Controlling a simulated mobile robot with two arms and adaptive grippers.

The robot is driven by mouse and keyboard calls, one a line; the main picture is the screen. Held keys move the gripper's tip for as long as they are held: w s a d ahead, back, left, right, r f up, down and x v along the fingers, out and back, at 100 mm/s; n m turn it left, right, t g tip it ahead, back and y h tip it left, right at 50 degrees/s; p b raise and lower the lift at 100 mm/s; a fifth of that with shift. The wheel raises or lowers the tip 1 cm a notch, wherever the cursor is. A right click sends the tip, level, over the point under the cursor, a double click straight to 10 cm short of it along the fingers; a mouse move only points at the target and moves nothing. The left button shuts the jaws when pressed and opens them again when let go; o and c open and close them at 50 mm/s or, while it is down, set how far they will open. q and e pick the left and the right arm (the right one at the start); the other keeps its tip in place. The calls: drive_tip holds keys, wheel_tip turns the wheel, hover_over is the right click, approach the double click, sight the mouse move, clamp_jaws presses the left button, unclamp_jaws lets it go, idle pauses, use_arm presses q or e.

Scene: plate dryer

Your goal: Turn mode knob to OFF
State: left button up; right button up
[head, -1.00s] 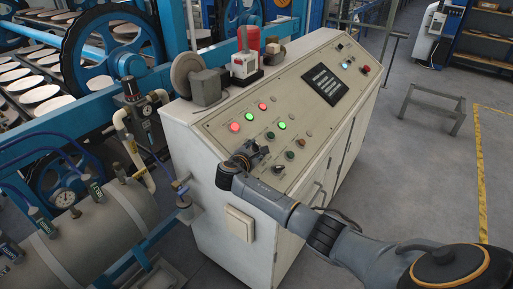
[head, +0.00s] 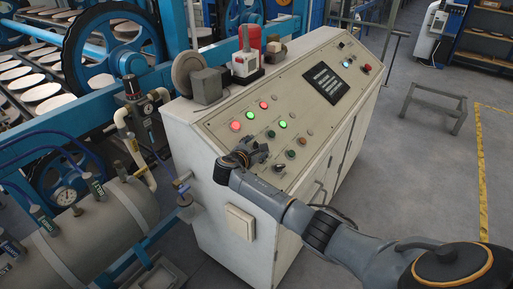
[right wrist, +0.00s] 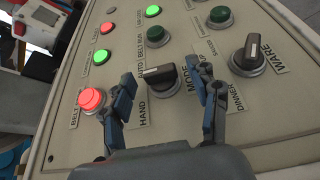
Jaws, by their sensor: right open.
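The black mode knob (right wrist: 163,84) is on the sloping panel in the right wrist view, with labels that read HAND and MODE beside it and AUTO above it. Its grip bar points across the panel, roughly left to right. My right gripper (right wrist: 163,72) is open, with one finger on each side of the knob; I cannot tell whether they touch it. In the head view my right gripper (head: 250,153) is over the lower left of the control panel (head: 308,113) and hides the mode knob. My left gripper is not in view.
A second black knob (right wrist: 249,56), labelled WARE and DINNER, sits to the right. A lit red button (right wrist: 91,100) is close to the left finger. Lit green buttons and dark green ones surround the knobs. A grey tank (head: 100,230) stands left of the white cabinet (head: 205,165).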

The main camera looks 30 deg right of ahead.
drive_tip(key=shift+a, duration=0.1)
drive_tip(key=v, duration=1.2)
